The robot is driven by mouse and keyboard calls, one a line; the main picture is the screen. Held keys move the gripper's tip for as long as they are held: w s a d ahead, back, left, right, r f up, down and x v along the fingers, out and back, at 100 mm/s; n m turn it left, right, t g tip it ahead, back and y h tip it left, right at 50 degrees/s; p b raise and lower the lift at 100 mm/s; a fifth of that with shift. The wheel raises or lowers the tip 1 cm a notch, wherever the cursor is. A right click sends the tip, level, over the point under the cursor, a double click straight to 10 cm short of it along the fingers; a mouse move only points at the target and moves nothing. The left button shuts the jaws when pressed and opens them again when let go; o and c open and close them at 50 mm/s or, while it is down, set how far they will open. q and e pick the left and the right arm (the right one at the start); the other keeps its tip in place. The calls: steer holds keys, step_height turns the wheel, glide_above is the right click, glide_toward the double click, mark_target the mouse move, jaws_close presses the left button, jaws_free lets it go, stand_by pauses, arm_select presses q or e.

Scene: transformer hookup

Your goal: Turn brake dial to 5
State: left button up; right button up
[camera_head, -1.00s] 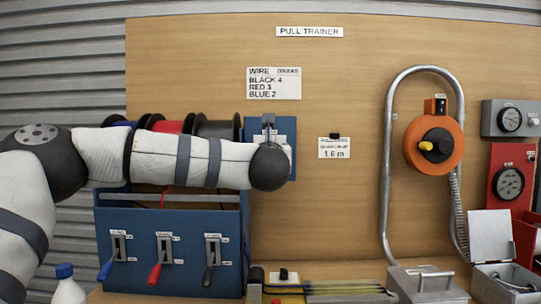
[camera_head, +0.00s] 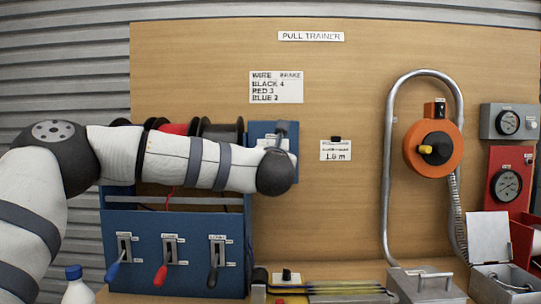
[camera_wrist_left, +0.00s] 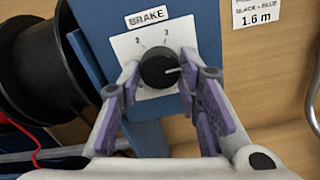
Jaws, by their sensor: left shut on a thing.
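The brake dial (camera_wrist_left: 158,70) is a round black knob on a white plate (camera_wrist_left: 131,48), under a BRAKE label (camera_wrist_left: 145,17). Marks 2 and 3 show above the knob; other marks are hidden by my fingers or unclear. A pale pointer line on the knob points to the right. My left gripper (camera_wrist_left: 160,82) has one purple-padded finger on each side of the knob and is shut on it. In the head view my left forearm and wrist hide the gripper and dial; part of the blue brake panel (camera_head: 260,129) shows. My right gripper is not in view.
A sign (camera_head: 276,87) lists wire and brake: black 4, red 3, blue 2. The blue rack (camera_head: 178,270) below my arm has several levers and wire spools. An orange reel (camera_head: 434,147) hangs farther right.

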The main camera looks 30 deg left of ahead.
arm_select(q)
steer(key=shift+f+m, duration=0.1)
steer(key=shift+m, duration=3.4)
steer(key=o, duration=1.1)
steer(key=shift+a, duration=0.1)
steer(key=shift+o, duration=0.2)
steer(key=v, duration=1.2)
